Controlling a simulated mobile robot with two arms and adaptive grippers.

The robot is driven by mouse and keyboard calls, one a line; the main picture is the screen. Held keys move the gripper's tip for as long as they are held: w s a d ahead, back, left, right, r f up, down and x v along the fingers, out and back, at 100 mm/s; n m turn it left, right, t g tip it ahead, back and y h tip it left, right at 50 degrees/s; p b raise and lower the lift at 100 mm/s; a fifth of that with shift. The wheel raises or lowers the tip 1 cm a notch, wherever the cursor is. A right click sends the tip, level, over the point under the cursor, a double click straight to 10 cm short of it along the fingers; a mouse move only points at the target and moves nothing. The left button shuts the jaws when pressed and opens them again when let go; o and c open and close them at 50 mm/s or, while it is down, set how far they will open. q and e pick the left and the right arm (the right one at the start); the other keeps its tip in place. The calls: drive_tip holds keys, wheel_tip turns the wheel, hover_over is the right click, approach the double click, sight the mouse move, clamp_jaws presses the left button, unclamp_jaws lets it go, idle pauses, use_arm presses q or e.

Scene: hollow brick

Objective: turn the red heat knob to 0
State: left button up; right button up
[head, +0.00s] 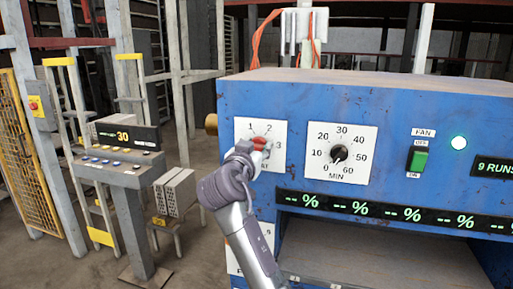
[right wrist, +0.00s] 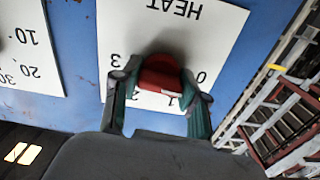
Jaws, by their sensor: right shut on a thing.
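The red heat knob (head: 260,141) sits on a white dial plate at the left of the blue panel. My right gripper (head: 262,149) is at the knob. In the right wrist view, which is upside down, the two fingers of the gripper (right wrist: 157,98) are closed on either side of the red knob (right wrist: 160,73). The HEAT label, 3 and 0 show around it. I cannot tell exactly where the knob points. My left gripper is not in view.
The blue oven front (head: 390,130) carries a black minute knob (head: 338,153), a green fan switch (head: 417,160) and a lit round lamp (head: 459,142). An open slot lies below. A grey control stand (head: 120,172) and hollow bricks (head: 175,192) stand at the left.

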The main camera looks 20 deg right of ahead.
drive_tip(key=shift+f+n, duration=0.2)
drive_tip(key=shift+n, duration=0.4)
drive_tip(key=o, duration=1.1)
drive_tip(key=shift+o, duration=0.2)
drive_tip(key=shift+r, duration=0.15)
drive_tip(key=shift+s+a, duration=0.1)
drive_tip(key=v, duration=0.7)
drive_tip(key=shift+s+a, duration=0.1)
